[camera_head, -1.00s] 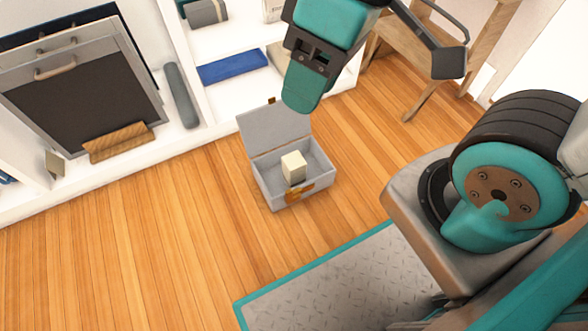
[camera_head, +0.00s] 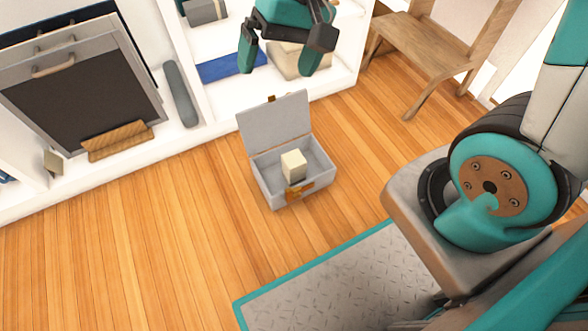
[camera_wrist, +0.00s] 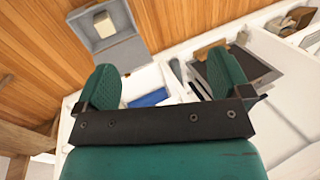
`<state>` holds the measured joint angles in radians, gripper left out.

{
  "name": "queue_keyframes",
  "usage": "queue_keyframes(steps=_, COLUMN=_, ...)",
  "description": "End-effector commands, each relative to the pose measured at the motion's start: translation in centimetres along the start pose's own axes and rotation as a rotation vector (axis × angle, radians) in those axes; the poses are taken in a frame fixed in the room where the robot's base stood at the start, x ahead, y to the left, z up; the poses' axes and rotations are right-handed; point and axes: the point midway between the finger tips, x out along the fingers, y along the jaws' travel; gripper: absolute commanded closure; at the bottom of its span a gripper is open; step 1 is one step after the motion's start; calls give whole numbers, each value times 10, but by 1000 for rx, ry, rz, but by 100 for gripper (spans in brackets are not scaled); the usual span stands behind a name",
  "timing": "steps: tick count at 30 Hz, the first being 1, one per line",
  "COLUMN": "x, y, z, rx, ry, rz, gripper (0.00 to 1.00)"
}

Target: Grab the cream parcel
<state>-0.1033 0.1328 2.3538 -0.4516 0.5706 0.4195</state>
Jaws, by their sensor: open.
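The cream parcel (camera_head: 293,166) is a small block inside an open grey box (camera_head: 304,201) on the wooden floor. The box's lid (camera_head: 274,123) stands up at the back, and an orange-brown clasp is on the front. In the wrist view the parcel (camera_wrist: 104,24) shows in the box (camera_wrist: 126,52) at the upper left, beyond the left finger. My gripper (camera_head: 277,68) is open and empty, with its two teal fingers apart. It is above and behind the box in the head view, in front of the white shelf, and not touching the parcel.
A white shelf (camera_head: 226,107) holds a blue item (camera_head: 222,68) and a beige box (camera_head: 287,62). A wooden chair (camera_head: 428,42) stands at the upper right. A dark panelled unit (camera_head: 85,85) is at the left. Floor around the box is clear.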

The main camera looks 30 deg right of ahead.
Motion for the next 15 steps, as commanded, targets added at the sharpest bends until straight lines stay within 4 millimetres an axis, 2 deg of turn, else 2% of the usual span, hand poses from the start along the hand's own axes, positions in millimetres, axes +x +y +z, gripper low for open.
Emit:
queue_keyframes(steps=1, x=19, y=16, z=-22, rx=127, ry=-9, rz=0, gripper=4)
queue_keyframes(steps=3, x=42, y=38, z=-49, rx=309, ry=-10, rz=-3, gripper=4)
queue_keyframes(steps=7, x=91, y=88, z=-91, rx=647, ry=-8, rz=-7, gripper=4)
queue_keyframes(steps=11, x=147, y=144, z=-117, rx=975, ry=-10, rz=-11, gripper=4)
queue_keyframes(steps=15, x=201, y=197, z=-126, rx=1268, ry=-9, rz=-13, gripper=4)
